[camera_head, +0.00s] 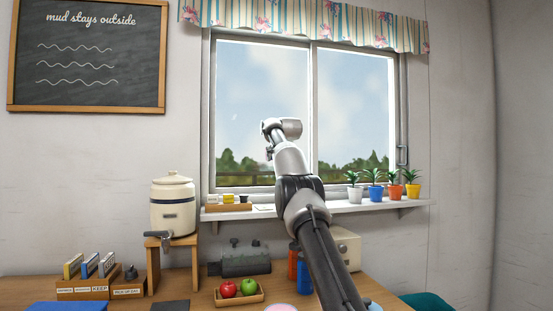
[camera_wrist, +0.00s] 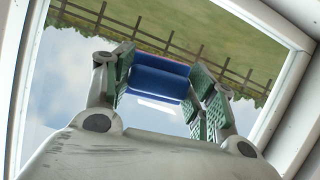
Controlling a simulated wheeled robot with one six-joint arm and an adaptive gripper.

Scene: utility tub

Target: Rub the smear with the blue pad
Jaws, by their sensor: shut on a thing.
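My gripper (camera_wrist: 160,85) shows in the wrist view, with its green-lined fingers shut on the blue pad (camera_wrist: 158,78). The pad lies across between the fingers, in front of the window glass (camera_wrist: 62,85). I cannot tell whether it touches the glass. A pale patch (camera_wrist: 158,105) shows just below the pad; I cannot tell whether it is the smear or a reflection. In the head view my arm reaches up before the window (camera_head: 245,90), and the gripper is mostly hidden behind my wrist.
The windowsill (camera_head: 320,208) holds a small tray (camera_head: 235,207) at left and several potted plants at right, including a blue pot (camera_head: 375,193). Below, the table has a water dispenser (camera_head: 172,205), a fruit tray (camera_head: 240,298) and a card box (camera_head: 85,290). A curtain valance (camera_head: 310,20) hangs above.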

